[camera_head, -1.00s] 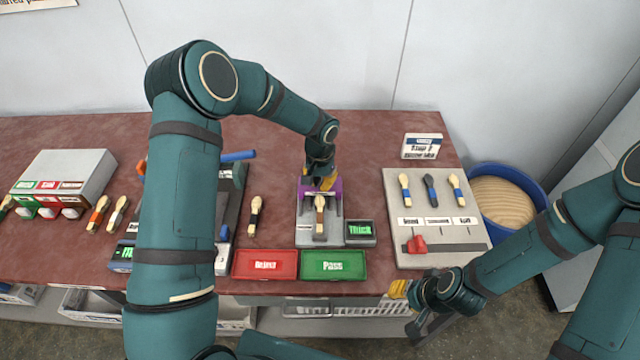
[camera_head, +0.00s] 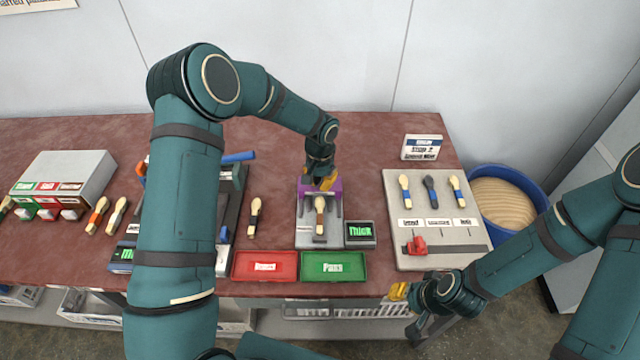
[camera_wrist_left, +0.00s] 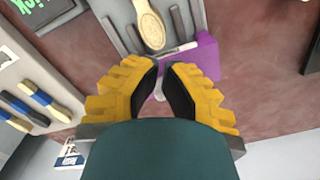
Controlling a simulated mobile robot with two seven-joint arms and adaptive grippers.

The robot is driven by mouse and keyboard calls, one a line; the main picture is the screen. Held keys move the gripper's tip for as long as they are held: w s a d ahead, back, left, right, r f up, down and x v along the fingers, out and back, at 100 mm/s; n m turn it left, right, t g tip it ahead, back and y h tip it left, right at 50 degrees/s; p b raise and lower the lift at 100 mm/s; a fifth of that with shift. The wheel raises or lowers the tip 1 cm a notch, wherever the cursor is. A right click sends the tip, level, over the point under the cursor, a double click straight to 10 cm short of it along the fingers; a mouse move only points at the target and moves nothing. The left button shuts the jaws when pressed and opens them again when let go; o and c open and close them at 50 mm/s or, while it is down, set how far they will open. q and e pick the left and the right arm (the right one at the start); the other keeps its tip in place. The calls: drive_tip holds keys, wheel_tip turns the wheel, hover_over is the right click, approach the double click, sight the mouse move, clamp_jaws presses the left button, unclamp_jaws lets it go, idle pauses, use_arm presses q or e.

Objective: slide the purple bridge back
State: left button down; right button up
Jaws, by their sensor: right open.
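The purple bridge (camera_head: 306,187) stands across the far part of a grey gauge block (camera_head: 305,237). In the left wrist view the bridge (camera_wrist_left: 205,58) shows beside my right-hand yellow finger. The left gripper's tips (camera_wrist_left: 160,66) are close together there, with a narrow gap; whether they grip part of the bridge is unclear. My right gripper (camera_head: 405,307) is open and empty in front of the table edge.
A screen reading "Thick" (camera_head: 360,235) stands right of the block. A red tray (camera_head: 264,266) and green tray (camera_head: 333,266) lie in front. Bare table lies behind the bridge.

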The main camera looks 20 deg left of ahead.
use_arm(q)
drive_tip(key=shift+s, duration=0.35)
wheel_tip(320, 180, up, 7)
drive_tip(key=p, duration=0.3)
drive_tip(key=shift+p, duration=0.3)
drive_tip(key=shift+d, duration=0.1)
idle(0.4)
